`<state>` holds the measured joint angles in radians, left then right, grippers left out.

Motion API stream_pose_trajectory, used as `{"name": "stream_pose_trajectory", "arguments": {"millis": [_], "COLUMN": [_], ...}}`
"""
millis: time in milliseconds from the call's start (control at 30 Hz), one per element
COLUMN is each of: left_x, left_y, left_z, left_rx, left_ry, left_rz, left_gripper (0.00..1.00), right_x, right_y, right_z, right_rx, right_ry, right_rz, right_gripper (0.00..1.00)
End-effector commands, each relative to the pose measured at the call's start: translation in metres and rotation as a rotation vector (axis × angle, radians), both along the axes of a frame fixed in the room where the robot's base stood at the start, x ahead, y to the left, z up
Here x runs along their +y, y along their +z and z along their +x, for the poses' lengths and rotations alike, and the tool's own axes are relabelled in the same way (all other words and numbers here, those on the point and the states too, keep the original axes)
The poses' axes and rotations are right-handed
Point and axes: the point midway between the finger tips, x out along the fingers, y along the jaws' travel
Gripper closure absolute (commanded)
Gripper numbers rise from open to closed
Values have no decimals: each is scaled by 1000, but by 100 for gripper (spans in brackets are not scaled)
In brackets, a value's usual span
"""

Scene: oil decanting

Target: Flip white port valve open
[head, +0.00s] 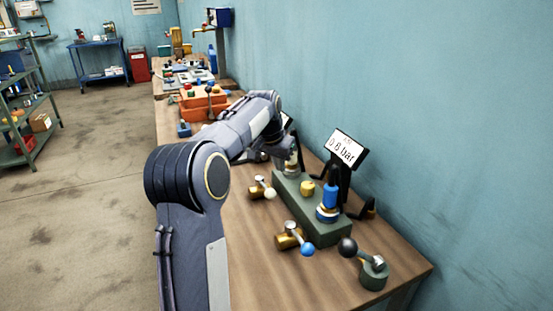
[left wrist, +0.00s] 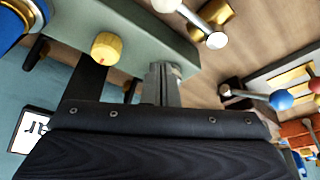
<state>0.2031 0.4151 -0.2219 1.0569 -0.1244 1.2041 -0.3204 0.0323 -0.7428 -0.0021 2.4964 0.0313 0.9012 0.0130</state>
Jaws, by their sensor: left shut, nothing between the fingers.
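The white port valve is a brass body with a metal lever and a white ball (head: 270,193). It lies on the table left of the green block (head: 320,232). In the left wrist view its pale ball (left wrist: 166,4) is cut by the top edge, beside the brass body (left wrist: 218,12). My left gripper (head: 290,162) is at the far end of the green block, partly hidden by my wrist. In the left wrist view its fingers (left wrist: 162,72) are shut and empty over the block's edge, apart from the white ball. Whether they touch the block cannot be told.
A valve with a blue ball (head: 307,249) lies nearer, and a black-ball lever (head: 347,246) stands at the table's near right. A blue cylinder (head: 330,196) and brass knob (head: 307,187) top the block. A display (head: 346,150) reads about 0.8 bar. Orange bins (head: 203,105) stand farther back.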

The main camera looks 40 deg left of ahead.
Motion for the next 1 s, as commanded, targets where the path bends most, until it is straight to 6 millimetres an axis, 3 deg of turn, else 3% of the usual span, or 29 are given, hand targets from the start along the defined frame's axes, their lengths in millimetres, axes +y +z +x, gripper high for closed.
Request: {"name": "stream_pose_trajectory", "arguments": {"millis": [200,500,1000], "left_x": [2,-2,-3], "left_y": [-47,-49,-50], "left_z": [16,-20,-24], "left_rx": [4,-1,-1], "left_ry": [0,1,-4], "left_rz": [-3,0,-1], "left_gripper": [100,100,100], "right_x": [0,0,0], "right_y": [-4,-9,-9], "right_z": [0,0,0], "right_rx": [0,0,0], "right_ry": [0,0,0], "right_rz": [0,0,0], "right_gripper": [100,100,100]}}
